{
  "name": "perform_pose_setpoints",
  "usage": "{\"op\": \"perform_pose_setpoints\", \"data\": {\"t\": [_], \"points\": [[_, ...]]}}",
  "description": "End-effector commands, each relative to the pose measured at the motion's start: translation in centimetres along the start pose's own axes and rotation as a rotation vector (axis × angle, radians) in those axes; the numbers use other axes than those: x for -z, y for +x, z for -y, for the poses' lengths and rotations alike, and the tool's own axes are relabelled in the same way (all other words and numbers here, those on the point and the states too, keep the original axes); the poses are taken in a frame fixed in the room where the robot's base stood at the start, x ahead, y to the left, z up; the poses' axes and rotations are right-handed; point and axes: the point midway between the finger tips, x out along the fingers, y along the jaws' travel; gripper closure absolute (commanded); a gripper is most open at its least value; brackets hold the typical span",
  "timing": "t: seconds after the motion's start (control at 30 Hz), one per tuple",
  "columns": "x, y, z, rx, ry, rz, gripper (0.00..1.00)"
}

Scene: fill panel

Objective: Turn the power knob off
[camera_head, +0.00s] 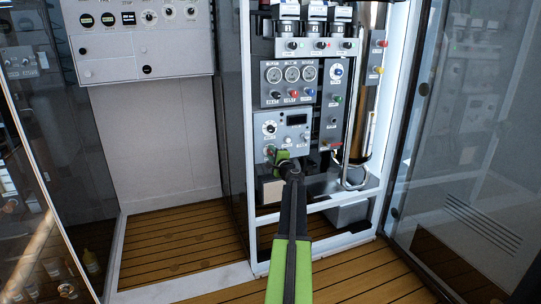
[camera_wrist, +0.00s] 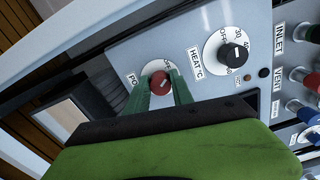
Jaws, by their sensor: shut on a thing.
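The power knob (camera_wrist: 160,83) is a small red knob with a light pointer mark on a grey panel. A partly hidden label beginning "PO" stands beside it. My gripper (camera_wrist: 160,77) has one dark green finger on each side of the knob and is shut on it. In the head view my gripper (camera_head: 282,156) is at the lower left of the grey control panel (camera_head: 297,136). It hides part of the panel there, and the knob is hard to make out.
A black heat dial (camera_wrist: 234,54) with a white scale sits close to the power knob. Red and blue knobs (camera_wrist: 296,105) line the wrist view's right edge. The cabinet's white frame (camera_head: 253,190) stands left of the panel. A glass door (camera_head: 450,150) is on the right.

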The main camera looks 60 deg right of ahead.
Motion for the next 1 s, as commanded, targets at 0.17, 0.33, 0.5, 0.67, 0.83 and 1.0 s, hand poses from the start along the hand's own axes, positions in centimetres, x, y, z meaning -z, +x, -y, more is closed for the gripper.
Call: {"op": "perform_pose_setpoints", "data": {"t": [0.17,0.33,0.5,0.67,0.83,1.0], "points": [[-0.13,0.18,0.01,0.001,-0.096,0.002,1.00],[-0.12,0.18,0.00,0.001,-0.154,0.001,1.00],[-0.10,0.18,0.00,0.001,-0.183,0.001,1.00],[-0.10,0.17,0.00,0.001,-0.190,0.001,1.00],[-0.09,0.16,0.00,0.001,-0.190,0.001,1.00],[-0.07,0.15,0.00,0.001,-0.190,0.000,0.64]]}}
